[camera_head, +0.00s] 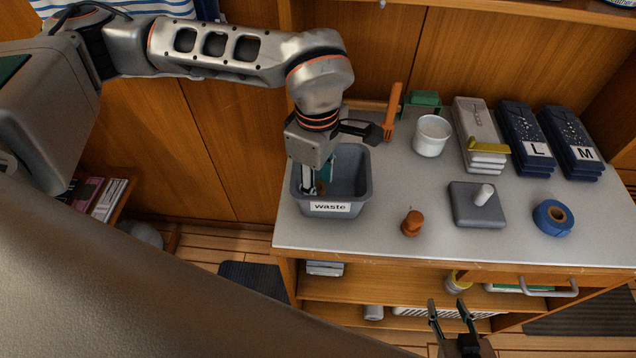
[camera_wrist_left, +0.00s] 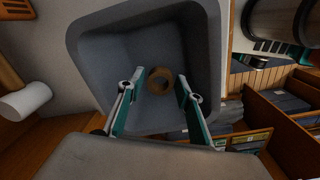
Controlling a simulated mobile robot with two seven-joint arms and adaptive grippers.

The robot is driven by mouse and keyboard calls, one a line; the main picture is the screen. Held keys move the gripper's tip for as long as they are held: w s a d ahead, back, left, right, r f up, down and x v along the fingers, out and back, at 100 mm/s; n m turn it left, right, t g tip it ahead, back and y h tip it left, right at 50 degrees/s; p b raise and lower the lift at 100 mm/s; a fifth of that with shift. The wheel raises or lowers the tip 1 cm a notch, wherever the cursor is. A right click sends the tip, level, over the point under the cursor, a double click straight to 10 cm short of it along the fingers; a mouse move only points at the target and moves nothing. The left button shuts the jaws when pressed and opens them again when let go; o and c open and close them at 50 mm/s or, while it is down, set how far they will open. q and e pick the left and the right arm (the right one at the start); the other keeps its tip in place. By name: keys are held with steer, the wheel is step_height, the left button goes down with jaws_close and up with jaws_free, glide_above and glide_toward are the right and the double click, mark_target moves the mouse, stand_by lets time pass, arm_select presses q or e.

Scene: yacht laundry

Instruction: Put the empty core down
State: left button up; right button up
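The grey waste bin (camera_head: 361,182) stands at the left end of the table, its label facing front. The empty core (camera_wrist_left: 160,83), a small brown ring, shows in the left wrist view inside the bin, apparently on its floor. My left gripper (camera_head: 316,188) points down into the bin. In the left wrist view its two fingers (camera_wrist_left: 160,97) are spread, with gaps between them and the core on both sides. My right gripper (camera_head: 449,308) is low in front of the table, fingers apart and empty.
An orange handle (camera_head: 393,108) stands near my left wrist.

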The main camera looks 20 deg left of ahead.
arm_select(q)
step_height(320, 180, up, 11)
steer(key=shift+s, duration=0.15)
steer(key=shift+s+f, duration=0.1)
stand_by(0.6)
